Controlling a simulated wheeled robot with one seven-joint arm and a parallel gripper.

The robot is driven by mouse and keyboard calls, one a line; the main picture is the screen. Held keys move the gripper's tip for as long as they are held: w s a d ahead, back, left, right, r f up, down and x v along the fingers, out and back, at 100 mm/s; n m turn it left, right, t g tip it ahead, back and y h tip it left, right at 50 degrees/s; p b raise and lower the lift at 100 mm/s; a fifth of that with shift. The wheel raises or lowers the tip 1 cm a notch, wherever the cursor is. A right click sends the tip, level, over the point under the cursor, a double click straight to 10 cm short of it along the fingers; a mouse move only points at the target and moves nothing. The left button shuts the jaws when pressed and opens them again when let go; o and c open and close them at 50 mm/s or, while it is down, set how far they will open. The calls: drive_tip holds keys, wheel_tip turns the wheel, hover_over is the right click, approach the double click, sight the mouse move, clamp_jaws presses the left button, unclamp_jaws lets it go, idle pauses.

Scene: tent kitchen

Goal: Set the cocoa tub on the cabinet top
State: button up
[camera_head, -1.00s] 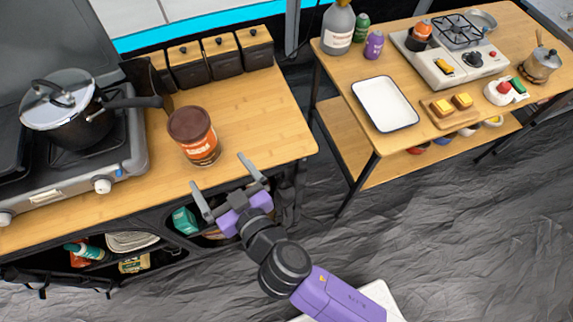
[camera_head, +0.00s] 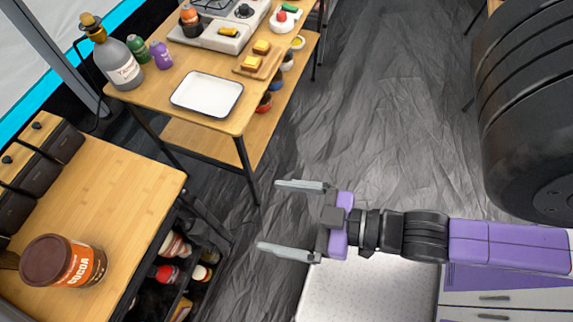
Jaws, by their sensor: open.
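The cocoa tub (camera_head: 82,265), brown-lidded with an orange and brown label, stands upright on the wooden top of the cabinet (camera_head: 130,190) at the lower left. My gripper (camera_head: 282,216) is open and empty, with its two fingers pointing left. It is over the gap of dark floor, to the right of the cabinet and well apart from the tub. Nothing hides the tub.
Dark canisters (camera_head: 45,170) line the cabinet's back edge. Several bottles and jars stand on its open shelf below. A second wooden table (camera_head: 190,125) at the back holds a white tray (camera_head: 207,92), a grey jug (camera_head: 120,65) and a small stove.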

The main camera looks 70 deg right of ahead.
drive_tip(key=shift+m+h, duration=0.4)
drive_tip(key=shift+h, duration=0.2)
drive_tip(key=s+d+r, duration=0.2)
drive_tip(key=s+r, duration=0.1)
drive_tip(key=shift+r, duration=0.25)
drive_tip(key=shift+f, duration=0.15)
